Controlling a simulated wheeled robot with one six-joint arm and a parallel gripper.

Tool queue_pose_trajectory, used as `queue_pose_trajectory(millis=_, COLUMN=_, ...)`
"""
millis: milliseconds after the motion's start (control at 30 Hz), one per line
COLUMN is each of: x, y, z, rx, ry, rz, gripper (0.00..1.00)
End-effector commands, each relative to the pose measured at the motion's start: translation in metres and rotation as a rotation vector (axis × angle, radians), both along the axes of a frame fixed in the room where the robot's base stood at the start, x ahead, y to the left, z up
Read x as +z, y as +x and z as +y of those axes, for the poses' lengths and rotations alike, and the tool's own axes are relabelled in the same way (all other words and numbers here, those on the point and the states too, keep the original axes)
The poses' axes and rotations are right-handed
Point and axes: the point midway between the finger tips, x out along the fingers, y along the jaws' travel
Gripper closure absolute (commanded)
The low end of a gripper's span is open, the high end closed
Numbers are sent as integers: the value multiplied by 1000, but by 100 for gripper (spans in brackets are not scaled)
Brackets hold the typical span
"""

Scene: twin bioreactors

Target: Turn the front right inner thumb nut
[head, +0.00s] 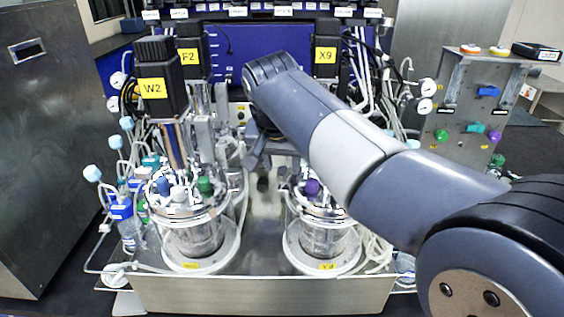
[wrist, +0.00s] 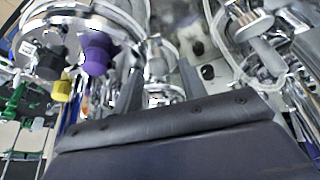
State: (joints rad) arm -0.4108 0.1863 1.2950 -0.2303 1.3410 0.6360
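The front right vessel (head: 322,238) is a glass jar with a chrome lid and a purple cap (head: 312,187). My arm covers the right part of its lid. In the wrist view a chrome lid rim (wrist: 110,17) and a purple cap (wrist: 95,54) show at upper left. My gripper (head: 257,158) points down, left of and behind this lid. In the wrist view its two grey fingers stand apart, with chrome fittings (wrist: 158,72) showing between and beyond them. I cannot tell which fitting is the inner thumb nut. Nothing is visibly held.
The front left vessel (head: 190,235) stands to the left, under a black motor marked W2 (head: 158,85). A motor marked X9 (head: 326,55) stands behind my arm. Tubes crowd both sides. A steel panel with coloured knobs (head: 470,105) is at right. A bare steel strip lies between the front vessels.

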Motion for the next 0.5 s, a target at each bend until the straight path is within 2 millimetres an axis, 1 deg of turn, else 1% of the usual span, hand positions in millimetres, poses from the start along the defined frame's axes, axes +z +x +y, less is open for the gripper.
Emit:
queue_pose_trajectory(millis=100, x=-7, y=2, z=-1, rx=-1, ry=0, rz=1, gripper=60)
queue_pose_trajectory(millis=367, x=-8, y=3, z=-1, rx=0, ry=0, rz=0, gripper=60)
queue_pose_trajectory(millis=400, x=-8, y=3, z=-1, rx=0, ry=0, rz=0, gripper=61)
queue_pose_trajectory(millis=500, x=-8, y=3, z=-1, rx=0, ry=0, rz=0, gripper=69)
